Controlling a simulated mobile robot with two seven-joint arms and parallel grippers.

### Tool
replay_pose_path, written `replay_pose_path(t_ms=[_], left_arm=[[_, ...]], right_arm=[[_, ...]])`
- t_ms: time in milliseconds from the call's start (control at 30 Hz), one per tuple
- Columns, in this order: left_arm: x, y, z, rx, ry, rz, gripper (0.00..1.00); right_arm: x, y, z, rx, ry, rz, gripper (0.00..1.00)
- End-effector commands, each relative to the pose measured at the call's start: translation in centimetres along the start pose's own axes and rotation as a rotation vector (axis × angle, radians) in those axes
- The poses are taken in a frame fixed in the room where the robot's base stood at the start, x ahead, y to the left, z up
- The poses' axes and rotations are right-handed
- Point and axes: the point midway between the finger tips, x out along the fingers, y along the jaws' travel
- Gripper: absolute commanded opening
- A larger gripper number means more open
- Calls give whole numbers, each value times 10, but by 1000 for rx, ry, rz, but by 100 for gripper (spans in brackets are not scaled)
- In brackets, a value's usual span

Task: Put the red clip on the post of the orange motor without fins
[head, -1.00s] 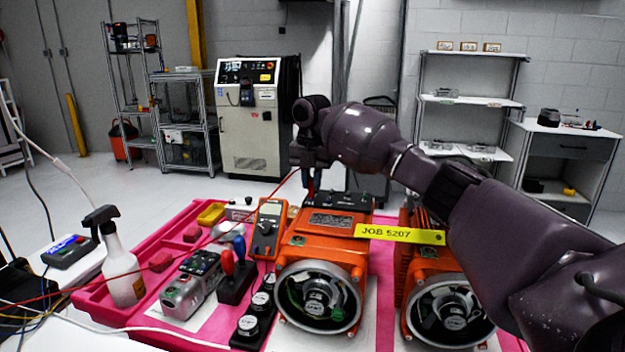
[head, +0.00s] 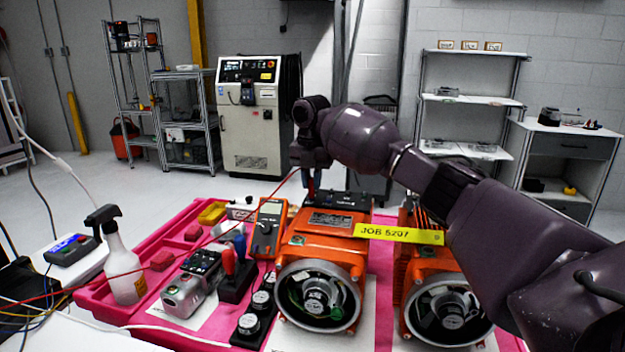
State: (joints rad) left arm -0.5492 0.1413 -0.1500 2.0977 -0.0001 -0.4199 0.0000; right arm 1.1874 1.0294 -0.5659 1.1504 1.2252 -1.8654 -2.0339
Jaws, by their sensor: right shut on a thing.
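The orange motor without fins (head: 318,252) stands at the middle of the table, its round open end facing me. A dark terminal strip (head: 345,200) lies along its far top edge. My right gripper (head: 311,186) is above the far left part of that strip, pointing down. It is shut on the red clip, which is mostly hidden by the fingers; a red lead (head: 262,203) runs up to it from the left. I cannot tell whether the clip touches a post. A second orange motor with fins (head: 412,268) stands to the right. My left gripper is out of view.
A yellow JOB 5207 tag (head: 400,234) sits between the motors. An orange multimeter (head: 267,228), a holder with red and blue handles (head: 235,285) and a grey device (head: 192,287) stand left.

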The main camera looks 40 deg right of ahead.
Motion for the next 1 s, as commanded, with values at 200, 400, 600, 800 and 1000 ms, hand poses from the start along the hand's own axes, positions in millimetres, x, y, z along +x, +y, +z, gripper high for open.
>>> replay_pose_path(t_ms=[200,400,600,800,1000], left_arm=[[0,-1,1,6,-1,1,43],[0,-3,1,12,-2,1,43],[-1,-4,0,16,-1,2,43],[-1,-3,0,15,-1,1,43],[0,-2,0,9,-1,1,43]], right_arm=[[1,0,0,0,1,0,0],[1,0,0,0,1,0,0],[3,0,0,0,1,0,0],[4,0,0,0,1,0,25],[4,0,0,0,1,0,46]])
